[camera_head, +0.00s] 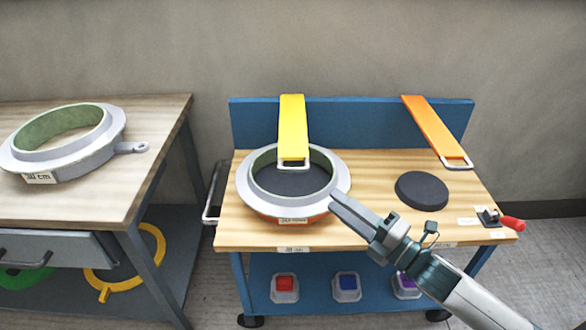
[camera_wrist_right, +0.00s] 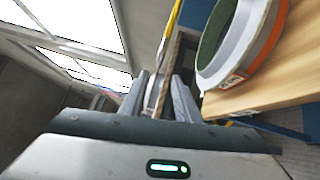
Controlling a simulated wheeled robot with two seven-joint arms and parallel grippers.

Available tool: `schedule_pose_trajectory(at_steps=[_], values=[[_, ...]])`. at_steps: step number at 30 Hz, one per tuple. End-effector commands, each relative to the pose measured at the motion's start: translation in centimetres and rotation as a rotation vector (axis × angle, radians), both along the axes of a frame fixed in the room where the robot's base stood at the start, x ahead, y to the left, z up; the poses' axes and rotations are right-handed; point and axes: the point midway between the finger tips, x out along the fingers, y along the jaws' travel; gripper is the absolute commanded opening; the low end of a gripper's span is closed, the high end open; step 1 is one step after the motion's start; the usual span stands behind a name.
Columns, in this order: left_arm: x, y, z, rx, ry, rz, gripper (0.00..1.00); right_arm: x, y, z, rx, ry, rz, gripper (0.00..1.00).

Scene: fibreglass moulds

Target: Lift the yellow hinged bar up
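The yellow hinged bar (camera_head: 293,125) runs from the top of the blue back panel down over the ring mould (camera_head: 250,195). A metal loop handle (camera_head: 293,167) is at its lower end, over the ring's opening. In the right wrist view the yellow bar (camera_wrist_right: 172,20) shows edge-on beyond the fingers, at upper middle. My right gripper (camera_head: 335,198) is at the ring's right front edge in the head view, to the lower right of the handle. Its two fingers (camera_wrist_right: 160,92) are apart in the wrist view, and I see nothing gripped. My left gripper is not in view.
An orange bar (camera_head: 435,130) slopes down at right, near a black disc (camera_head: 422,190) and a red-handled clamp (camera_head: 505,222). The blue panel (camera_head: 360,125) backs the wooden worktop (camera_head: 365,165). Another table (camera_head: 150,120) with a ring mould (camera_head: 75,160) stands left.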

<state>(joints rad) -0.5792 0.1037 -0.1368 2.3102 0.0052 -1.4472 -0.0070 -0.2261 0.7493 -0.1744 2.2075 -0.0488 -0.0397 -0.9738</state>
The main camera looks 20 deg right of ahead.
Motion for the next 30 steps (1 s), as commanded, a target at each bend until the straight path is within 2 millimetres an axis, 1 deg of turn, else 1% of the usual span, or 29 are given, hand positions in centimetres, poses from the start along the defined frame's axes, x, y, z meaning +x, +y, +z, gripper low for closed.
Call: schedule_pose_trajectory(at_steps=[11,17,24,30], values=[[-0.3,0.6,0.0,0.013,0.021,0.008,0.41,4.3,2.4,0.8,0.001,-0.002,0.000,0.29],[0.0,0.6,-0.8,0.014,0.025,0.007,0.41,6.8,3.8,1.1,0.001,-0.003,0.000,0.29],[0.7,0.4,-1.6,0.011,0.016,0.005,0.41,9.9,5.6,1.6,0.001,-0.003,0.000,0.29],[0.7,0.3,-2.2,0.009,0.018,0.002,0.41,11.9,6.7,1.8,0.000,-0.001,0.000,0.29]])
